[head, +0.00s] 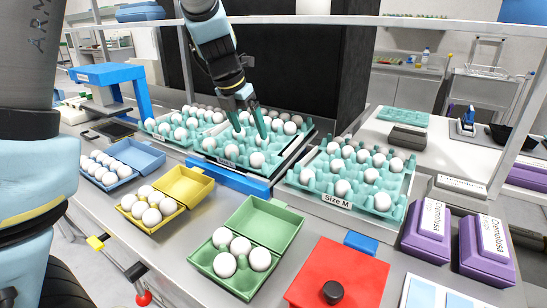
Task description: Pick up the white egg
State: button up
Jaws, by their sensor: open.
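Several white eggs sit in a teal tray (203,153) at the centre, one of them a white egg (257,160) near its front. My gripper (252,132) is over this tray with its two teal fingers apart, pointing down among the eggs. It is open. The fingers partly hide the eggs behind them, and I cannot tell whether an egg lies between them. More white eggs fill a teal tray marked Size M (311,192) on the right and another teal tray (150,128) on the left.
In front stand open egg cartons: blue (137,155), yellow (188,187) and green (270,222), each holding white eggs. A red box (345,275) with a black knob and purple cartons (425,240) stand at the front right. A metal shelf rail (420,21) crosses above the trays.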

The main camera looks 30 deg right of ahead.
send_over(256, 154)
jog(key=s+a, duration=0.1)
notch_tip(256, 154, down, 4)
jog(key=shift+s+a+f, duration=0.15)
jog(key=shift+f, duration=0.1)
jog(key=shift+w+a+x, duration=0.15)
jog(key=shift+x, duration=1.2)
jog(key=shift+w+a+x, duration=0.1)
jog(key=shift+w+x, duration=0.05)
jog(key=shift+x, duration=1.2)
jog(key=c, duration=0.8)
